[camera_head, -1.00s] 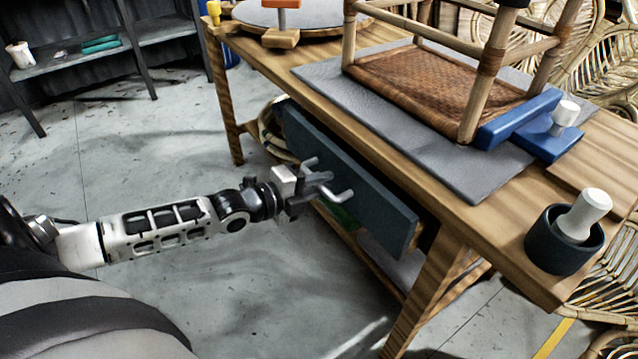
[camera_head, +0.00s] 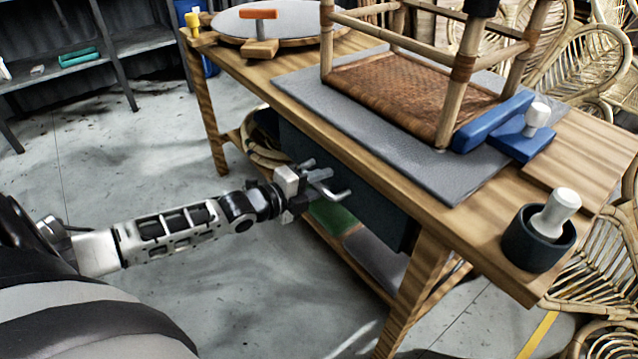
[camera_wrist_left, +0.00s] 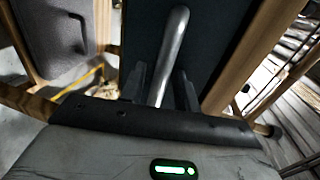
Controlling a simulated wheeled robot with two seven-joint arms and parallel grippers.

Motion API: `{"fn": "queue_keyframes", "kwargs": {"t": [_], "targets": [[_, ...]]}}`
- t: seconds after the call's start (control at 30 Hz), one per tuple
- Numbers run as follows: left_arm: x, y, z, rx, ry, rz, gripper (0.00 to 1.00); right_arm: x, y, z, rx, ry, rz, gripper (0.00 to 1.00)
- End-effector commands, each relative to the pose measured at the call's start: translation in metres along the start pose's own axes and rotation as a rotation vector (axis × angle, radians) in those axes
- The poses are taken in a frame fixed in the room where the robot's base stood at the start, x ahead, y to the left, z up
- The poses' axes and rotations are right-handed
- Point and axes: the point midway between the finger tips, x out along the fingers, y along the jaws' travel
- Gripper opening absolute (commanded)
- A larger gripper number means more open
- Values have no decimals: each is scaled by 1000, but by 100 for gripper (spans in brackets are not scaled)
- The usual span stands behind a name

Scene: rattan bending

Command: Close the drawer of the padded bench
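The padded bench (camera_head: 440,232) is a wooden table with a grey pad (camera_head: 375,125) on top. Its drawer has a dark blue-grey front (camera_head: 378,203) and sits close under the tabletop edge. A bent metal handle (camera_head: 339,194) sticks out of the drawer front. My left gripper (camera_head: 313,184) is at the handle. In the left wrist view, the handle bar (camera_wrist_left: 176,40) passes between the two fingers (camera_wrist_left: 161,88), which look closed around it. The drawer's inside is hidden. My right gripper is not in view.
An upturned rattan-framed stool (camera_head: 400,90), a blue clamp (camera_head: 500,125) and a dark cup with a white pestle-like piece (camera_head: 540,238) are on the bench. Rattan chairs (camera_head: 590,60) stand behind. A lower shelf (camera_head: 345,255) lies below the drawer. The floor at left is clear.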

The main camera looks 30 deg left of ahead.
Motion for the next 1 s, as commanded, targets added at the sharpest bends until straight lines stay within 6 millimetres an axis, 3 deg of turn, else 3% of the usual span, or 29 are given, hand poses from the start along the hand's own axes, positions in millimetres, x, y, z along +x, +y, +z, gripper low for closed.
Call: {"fn": "queue_keyframes", "kwargs": {"t": [0.23, 0.37, 1.0], "targets": [[-1, -1, 0, 0, 0, -1, 32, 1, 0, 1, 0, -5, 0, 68], [-12, -1, 0, 0, 0, 2, 32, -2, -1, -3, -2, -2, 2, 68], [-137, -2, 0, 0, 0, 5, 32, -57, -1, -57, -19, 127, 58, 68]]}}
